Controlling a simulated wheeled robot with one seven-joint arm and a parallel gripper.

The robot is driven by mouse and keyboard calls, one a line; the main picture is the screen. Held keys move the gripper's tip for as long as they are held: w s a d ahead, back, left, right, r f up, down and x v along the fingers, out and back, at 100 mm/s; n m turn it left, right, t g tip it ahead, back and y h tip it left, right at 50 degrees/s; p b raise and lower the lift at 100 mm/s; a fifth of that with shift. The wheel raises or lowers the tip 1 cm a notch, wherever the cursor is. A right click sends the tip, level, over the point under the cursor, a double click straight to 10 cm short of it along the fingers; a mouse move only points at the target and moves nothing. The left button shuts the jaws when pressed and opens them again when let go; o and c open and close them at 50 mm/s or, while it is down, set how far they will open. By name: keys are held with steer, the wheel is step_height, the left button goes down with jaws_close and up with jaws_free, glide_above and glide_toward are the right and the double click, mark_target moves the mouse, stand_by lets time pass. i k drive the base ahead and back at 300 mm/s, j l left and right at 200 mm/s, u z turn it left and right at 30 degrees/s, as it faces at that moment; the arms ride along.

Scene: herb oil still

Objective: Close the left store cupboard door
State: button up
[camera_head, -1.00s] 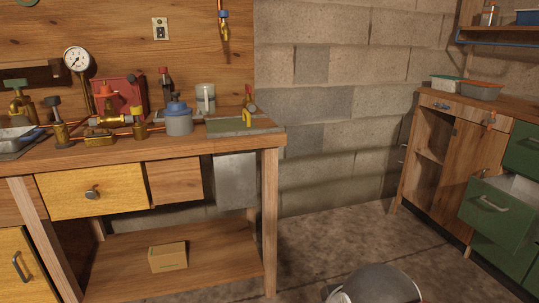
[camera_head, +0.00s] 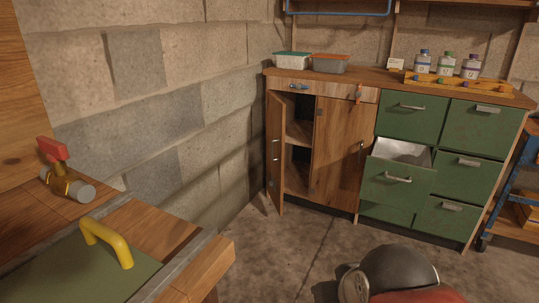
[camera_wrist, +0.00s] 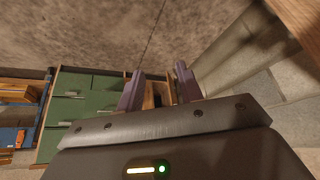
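The store cupboard (camera_head: 317,85) is wooden and stands against the far wall in the head view. Its left door (camera_head: 275,157) stands wide open, swung out toward me on its left-hand hinge side, with a handle on it. The dark inside and a shelf (camera_head: 299,133) show through the opening. The right door (camera_head: 338,155) is shut. My gripper (camera_wrist: 160,85) shows in the wrist view, its two purple fingers apart with nothing between them. The cupboard is partly visible beyond the fingers, small and tilted, well away from them. The gripper is out of the head view.
Green drawers (camera_head: 412,115) stand right of the cupboard, and one open drawer (camera_head: 398,180) juts out. A workbench (camera_head: 205,270) with a yellow handle (camera_head: 107,242) fills the near left. Concrete floor (camera_head: 290,250) lies clear before the cupboard. A blue rack (camera_head: 510,185) stands far right.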

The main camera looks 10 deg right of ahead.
mark_target(275, 109)
steer(key=i+l, duration=0.15)
steer(key=i, duration=0.4)
steer(key=i+l+u, duration=0.1)
steer(key=i, duration=0.4)
